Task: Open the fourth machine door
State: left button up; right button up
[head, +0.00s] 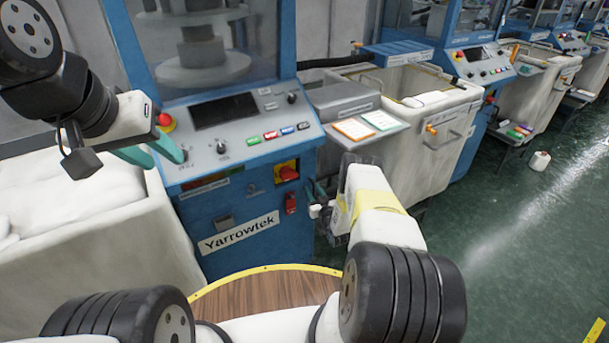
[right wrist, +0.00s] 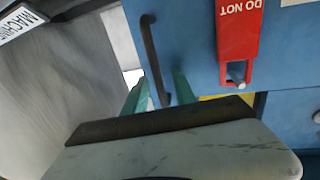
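The nearest knitting machine is a blue cabinet (head: 225,262) labelled Yarrowtek, with a clear window (head: 235,70) above its control panel. Which door is the fourth cannot be told. In the right wrist view a slim black bar handle (right wrist: 152,55) is on a blue panel (right wrist: 188,40). My right gripper (right wrist: 160,78) is open, its teal fingers on either side of the handle's lower part; whether they touch it is unclear. In the head view it is at the cabinet's right edge, partly hidden by my arm. My left gripper (head: 165,158) is open and empty beside the control panel (head: 240,130).
A red "DO NOT" tag (right wrist: 238,35) hangs close right of the handle. A red rotary switch (head: 287,171) and emergency button (head: 165,122) are on the machine. White bins (head: 90,285) flank it, with a paper shelf (head: 362,128) at right.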

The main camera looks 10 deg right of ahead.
grip_shut()
dwell(1.4)
